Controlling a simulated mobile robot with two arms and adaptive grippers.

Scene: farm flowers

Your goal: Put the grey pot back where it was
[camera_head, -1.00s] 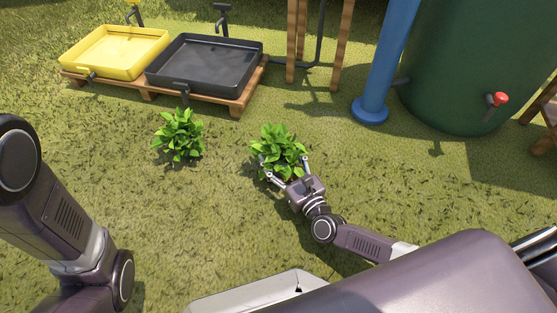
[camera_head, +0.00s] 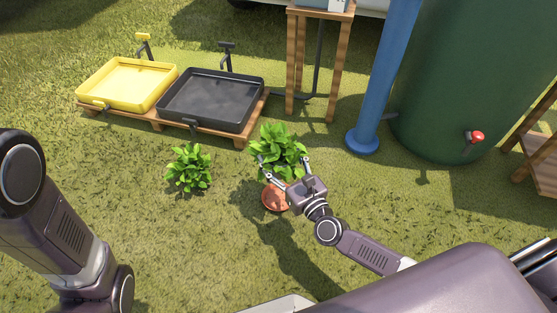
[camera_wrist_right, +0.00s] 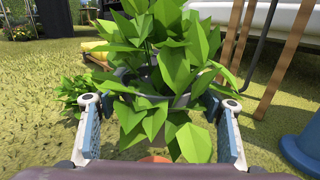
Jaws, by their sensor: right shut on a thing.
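The grey pot (camera_wrist_right: 182,101) shows between leaves in the right wrist view, holding a leafy green plant (camera_head: 279,150). My right gripper (camera_head: 286,169) is shut on the pot, one finger on each side, and holds it above the grass. Leaves hide most of the pot. A round terracotta-coloured thing (camera_head: 275,198) shows below the plant in the head view; its edge also appears at the bottom of the right wrist view (camera_wrist_right: 155,159). My left arm is at the left of the head view, its gripper out of view.
A second leafy plant (camera_head: 189,170) stands on the grass to the left. Behind are a yellow tray (camera_head: 128,84) and a black tray (camera_head: 211,98) on a wooden pallet. A blue post (camera_head: 380,95) and green tank (camera_head: 455,70) stand right. Grass in front is open.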

